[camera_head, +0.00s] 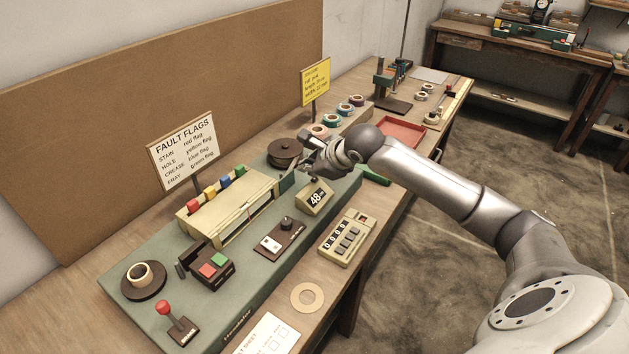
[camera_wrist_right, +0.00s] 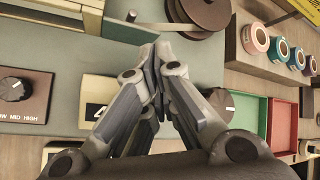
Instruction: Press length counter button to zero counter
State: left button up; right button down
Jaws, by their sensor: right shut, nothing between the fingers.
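A cream counter box (camera_head: 347,238) with a row of digits, apparently all zeros, and several dark buttons sits at the front edge of the bench. A smaller cream display (camera_head: 315,198) reading 48 stands behind it on the green machine; part of this display shows in the right wrist view (camera_wrist_right: 97,112). My right gripper (camera_head: 307,167) is shut and empty above the machine, behind the 48 display and in front of the dark reel. In the right wrist view its fingers (camera_wrist_right: 155,65) meet at the tips, apart from the counter box. My left gripper is not in view.
A dark reel (camera_head: 285,153) stands behind my gripper. A speed knob panel (camera_head: 280,238), a red and green button box (camera_head: 211,264) and a red-topped lever (camera_head: 170,318) are on the machine. A cardboard ring (camera_head: 308,309) lies in front. A red tray (camera_head: 401,133) is further back.

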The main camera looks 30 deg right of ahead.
jog(key=shift+f+b, duration=0.6)
jog(key=shift+b, duration=0.05)
dwell(0.8)
jog(key=shift+r+p, duration=0.3)
jog(key=shift+r, duration=0.55)
notch_tip(320, 180, up, 5)
jog(key=shift+r+p, duration=0.1)
jog(key=shift+p, duration=1.15)
